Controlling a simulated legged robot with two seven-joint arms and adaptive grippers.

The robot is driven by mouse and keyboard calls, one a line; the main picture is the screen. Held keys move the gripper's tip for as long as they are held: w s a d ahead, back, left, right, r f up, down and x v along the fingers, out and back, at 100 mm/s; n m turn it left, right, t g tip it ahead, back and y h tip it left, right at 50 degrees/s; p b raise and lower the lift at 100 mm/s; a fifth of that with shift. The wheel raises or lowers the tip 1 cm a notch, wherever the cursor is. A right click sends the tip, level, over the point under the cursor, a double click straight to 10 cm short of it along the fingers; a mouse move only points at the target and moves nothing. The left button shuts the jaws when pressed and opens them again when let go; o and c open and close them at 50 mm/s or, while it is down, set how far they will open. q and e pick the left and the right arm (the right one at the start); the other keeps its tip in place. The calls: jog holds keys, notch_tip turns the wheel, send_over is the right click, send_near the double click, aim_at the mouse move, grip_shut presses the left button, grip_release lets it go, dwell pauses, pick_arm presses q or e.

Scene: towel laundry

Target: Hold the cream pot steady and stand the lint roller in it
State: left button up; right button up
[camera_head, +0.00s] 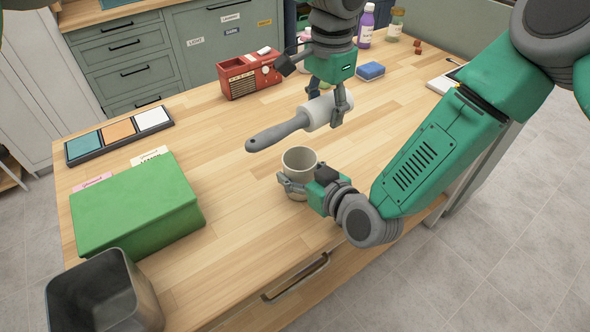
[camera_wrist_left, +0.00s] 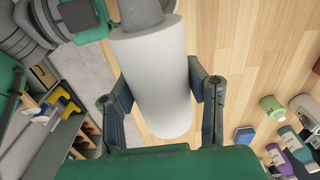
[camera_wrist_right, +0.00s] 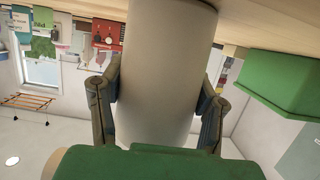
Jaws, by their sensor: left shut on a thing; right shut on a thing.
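The cream pot (camera_head: 299,160) stands upright on the wooden worktop in the head view, its open mouth up. My right gripper (camera_head: 301,186) is shut around its side; the pot fills the middle of the right wrist view (camera_wrist_right: 160,75). The lint roller (camera_head: 275,133) has a grey handle and a white roll. My left gripper (camera_head: 329,108) is shut on the white roll, which also shows in the left wrist view (camera_wrist_left: 158,80). The roller is held above and behind the pot, nearly level, its handle pointing left and slightly down. It is apart from the pot.
A green box (camera_head: 138,205) and a dark open bin (camera_head: 103,294) are at the left. A tray of colour swatches (camera_head: 118,133), a red radio-like box (camera_head: 247,75), a blue sponge (camera_head: 370,71) and bottles (camera_head: 366,27) stand farther back.

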pick_arm(q)
jog(key=shift+d+f, duration=0.15)
jog(key=shift+f, duration=0.5)
jog(key=shift+a+f, duration=0.6)
jog(key=shift+f, duration=0.25)
jog(key=shift+d+f, duration=0.25)
jog(key=shift+f, duration=0.4)
jog(key=shift+d+f, duration=0.25)
jog(key=shift+f, duration=0.35)
jog(key=o, duration=1.3)
jog(key=shift+a, duration=0.15)
notch_tip(320, 180, up, 11)
send_over(317, 127)
jog(key=w, duration=0.5)
jog(key=shift+d, duration=0.3)
jog(key=shift+s+a+r, duration=0.1)
jog(key=shift+a+r, duration=0.1)
jog(key=shift+r, duration=0.3)
